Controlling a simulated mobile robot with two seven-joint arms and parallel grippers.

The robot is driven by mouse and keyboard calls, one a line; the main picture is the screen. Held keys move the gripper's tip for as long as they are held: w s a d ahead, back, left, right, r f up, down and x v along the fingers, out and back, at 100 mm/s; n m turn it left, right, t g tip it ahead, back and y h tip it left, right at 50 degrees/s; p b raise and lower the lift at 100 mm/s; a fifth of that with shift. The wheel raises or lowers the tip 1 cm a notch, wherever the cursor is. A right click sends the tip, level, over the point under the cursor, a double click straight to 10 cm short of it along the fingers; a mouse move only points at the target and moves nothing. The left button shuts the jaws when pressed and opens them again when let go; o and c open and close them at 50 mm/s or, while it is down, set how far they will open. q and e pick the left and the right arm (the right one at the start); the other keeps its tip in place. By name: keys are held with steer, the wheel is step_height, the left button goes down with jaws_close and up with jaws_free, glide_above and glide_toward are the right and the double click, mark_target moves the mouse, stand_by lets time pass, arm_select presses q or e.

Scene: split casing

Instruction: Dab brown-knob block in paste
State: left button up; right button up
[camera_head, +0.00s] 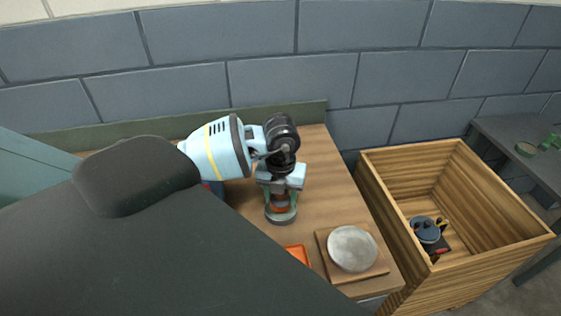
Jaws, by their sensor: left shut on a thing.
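My left gripper (281,194) points down over the wooden counter and is shut on a brown knob (279,203). A round grey-green piece (281,217) shows right under the knob and looks like the block's body. I cannot tell whether it touches the counter. A pale grey round slab (352,248) lies on a square wooden board (325,243) to the right and nearer; I cannot tell whether it is the paste. My right gripper is not in view.
An orange tray edge (297,254) shows beside the board, partly behind my arm. A wooden crate (494,261) on the right holds a blue pot-like thing (425,229). A dark table (508,134) with a green item (527,149) stands beyond. My arm hides the counter's left part.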

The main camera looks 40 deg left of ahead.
mark_target(287, 193)
arm_select(q)
steer(key=shift+r, duration=2.7)
steer(key=m, duration=0.1)
steer(key=d+m, duration=0.1)
steer(key=m, duration=0.2)
steer(key=shift+d+r+m, duration=0.2)
steer(key=shift+d+m, duration=0.15)
steer(key=shift+m, duration=0.05)
steer(key=s+d+r+n, duration=0.1)
steer(key=d+n, duration=0.4)
steer(key=n, duration=1.2)
steer(key=d+r+n, duration=0.1)
steer(key=d+n, duration=0.4)
steer(key=n, duration=1.3)
steer(key=shift+s+d+r, duration=0.2)
steer(key=shift+s+r, duration=0.15)
steer(key=shift+s, duration=0.05)
